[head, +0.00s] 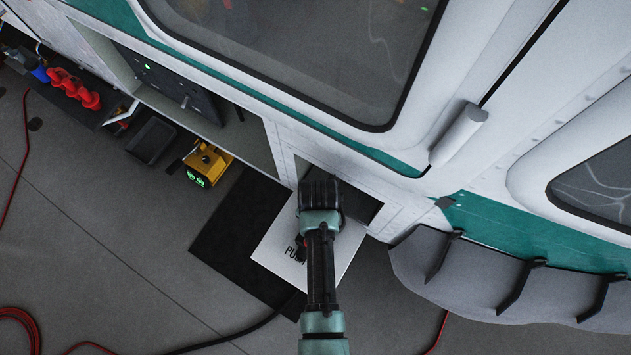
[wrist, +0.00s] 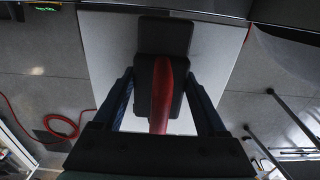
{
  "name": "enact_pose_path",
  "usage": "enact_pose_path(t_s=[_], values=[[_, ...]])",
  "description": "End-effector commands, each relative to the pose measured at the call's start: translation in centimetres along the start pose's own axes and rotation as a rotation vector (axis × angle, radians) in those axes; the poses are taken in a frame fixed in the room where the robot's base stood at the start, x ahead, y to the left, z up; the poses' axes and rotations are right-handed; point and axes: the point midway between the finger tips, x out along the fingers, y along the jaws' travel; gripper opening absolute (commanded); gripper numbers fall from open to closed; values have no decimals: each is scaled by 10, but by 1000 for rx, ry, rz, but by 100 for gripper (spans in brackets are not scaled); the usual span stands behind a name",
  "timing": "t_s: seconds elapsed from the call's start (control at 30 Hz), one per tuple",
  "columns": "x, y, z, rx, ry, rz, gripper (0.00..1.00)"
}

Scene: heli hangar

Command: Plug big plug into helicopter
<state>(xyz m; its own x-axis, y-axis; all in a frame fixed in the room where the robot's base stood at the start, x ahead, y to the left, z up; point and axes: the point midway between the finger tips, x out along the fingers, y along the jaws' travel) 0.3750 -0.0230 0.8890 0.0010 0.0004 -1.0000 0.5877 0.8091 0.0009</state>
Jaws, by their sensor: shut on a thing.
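My gripper (head: 320,190) is in front of an open hatch (head: 352,188) low in the white and teal helicopter (head: 400,165). In the wrist view, my gripper (wrist: 160,76) is shut on the big plug (wrist: 146,78), a black body with a red grip (wrist: 161,95) down its middle. A dark block (wrist: 165,38) shows just beyond the plug; I cannot tell whether it is the plug's front or the socket. My gripper hides the plug in the head view, and I cannot tell whether it touches the helicopter.
A white hatch flap (head: 316,268) marked with black lettering hangs open below the gripper. A yellow device (head: 207,161), a black tray (head: 152,141) and red items (head: 74,88) are at the left. A black cable (head: 240,332) and red cables (head: 18,318) lie on the floor.

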Motion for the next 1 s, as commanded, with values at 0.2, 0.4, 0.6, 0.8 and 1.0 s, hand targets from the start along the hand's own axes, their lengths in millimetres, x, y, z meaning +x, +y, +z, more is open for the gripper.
enact_pose_path(t_s=[0.2, 0.4, 0.6, 0.8, 1.0], values=[[1, -1, 7, 1, -1, -1, 0], [1, -1, 11, 1, -1, -1, 0], [0, -1, 11, 1, 0, -2, 0], [0, -1, 11, 1, 0, -1, 100], [1, -1, 10, 0, 2, -2, 100]])
